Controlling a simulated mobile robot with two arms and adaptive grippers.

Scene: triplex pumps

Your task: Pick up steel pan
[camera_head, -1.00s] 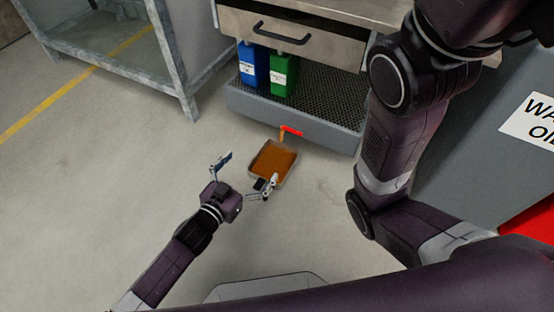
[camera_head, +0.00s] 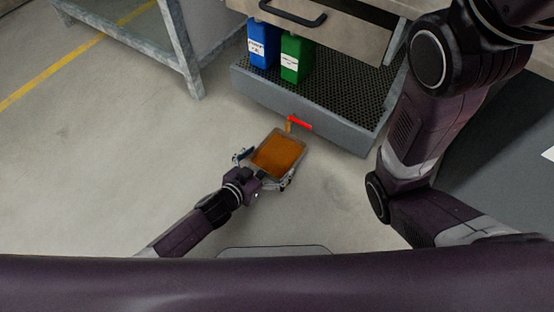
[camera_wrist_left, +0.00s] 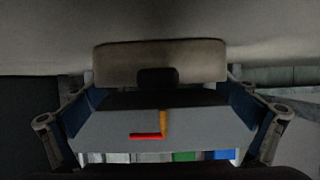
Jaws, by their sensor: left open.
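The steel pan (camera_head: 278,154) is a shallow rectangular tray with an orange-brown inside, lying on the floor in front of the grey cabinet base. My left gripper (camera_head: 264,169) is open at the pan's near end, with one finger toward its left side and the other toward its near right corner. In the left wrist view, a pale edge that looks like the pan (camera_wrist_left: 125,65) shows between the two spread fingers of the left gripper (camera_wrist_left: 162,105). I cannot tell if the fingers touch it. My right gripper is out of view.
A red-handled tap (camera_head: 299,122) juts out just beyond the pan's far end. Blue (camera_head: 262,45) and green (camera_head: 294,58) containers stand on the grated shelf (camera_head: 335,95). A metal rack (camera_head: 180,50) stands at the upper left. The floor left of the pan is clear.

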